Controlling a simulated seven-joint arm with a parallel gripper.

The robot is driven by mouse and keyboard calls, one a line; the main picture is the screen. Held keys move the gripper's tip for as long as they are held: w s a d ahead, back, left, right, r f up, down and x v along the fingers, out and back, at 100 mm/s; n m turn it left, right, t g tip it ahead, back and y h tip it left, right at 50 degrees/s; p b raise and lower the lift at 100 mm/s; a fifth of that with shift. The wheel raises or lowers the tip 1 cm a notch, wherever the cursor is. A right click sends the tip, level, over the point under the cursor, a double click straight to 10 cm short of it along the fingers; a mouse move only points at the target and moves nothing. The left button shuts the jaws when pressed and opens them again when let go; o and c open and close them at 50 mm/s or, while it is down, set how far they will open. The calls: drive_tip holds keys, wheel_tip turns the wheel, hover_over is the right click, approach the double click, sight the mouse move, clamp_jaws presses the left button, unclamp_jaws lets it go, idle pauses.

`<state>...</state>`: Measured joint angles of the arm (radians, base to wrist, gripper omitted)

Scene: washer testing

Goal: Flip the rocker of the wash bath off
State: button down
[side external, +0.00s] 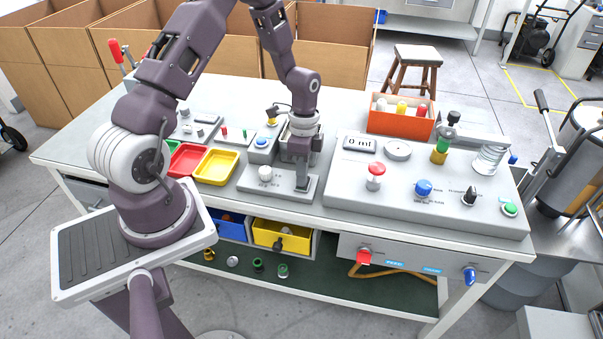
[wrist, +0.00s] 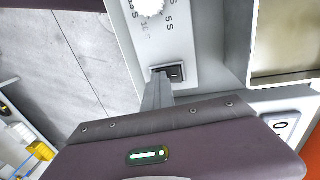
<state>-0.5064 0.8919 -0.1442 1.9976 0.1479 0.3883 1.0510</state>
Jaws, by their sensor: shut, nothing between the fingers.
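The wash bath's grey panel (side external: 252,184) is at the front of the table in the side view, with the metal tank (side external: 285,142) behind it, partly covered by my gripper. The rocker (wrist: 177,72) is a small black switch with a pale mark, set in the panel in the wrist view. The side view does not show it clearly. My gripper (side external: 302,187) points down at the panel's right part. Its shut, empty fingertips (wrist: 160,80) are at the rocker's left end in the wrist view. I cannot tell whether they touch it or which way it is tipped.
A white dial knob (side external: 265,172) stands on the same panel, left of my gripper. The large control panel (side external: 430,205) is close on the right, with a red knob (side external: 375,175). An orange box (side external: 400,118) stands behind.

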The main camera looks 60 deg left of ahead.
drive_tip(key=shift+s+d+f, duration=0.2)
drive_tip(key=shift+s+f, duration=0.15)
drive_tip(key=shift+f, duration=0.05)
drive_tip(key=shift+w+a+r, duration=0.1)
drive_tip(key=shift+w+a, duration=0.55)
drive_tip(key=shift+a, duration=0.1)
drive_tip(key=shift+w+r, duration=0.1)
drive_tip(key=shift+r, duration=0.3)
wheel_tip(320, 180, up, 14)
drive_tip(key=shift+w, duration=0.25)
drive_tip(key=shift+a+f, duration=0.1)
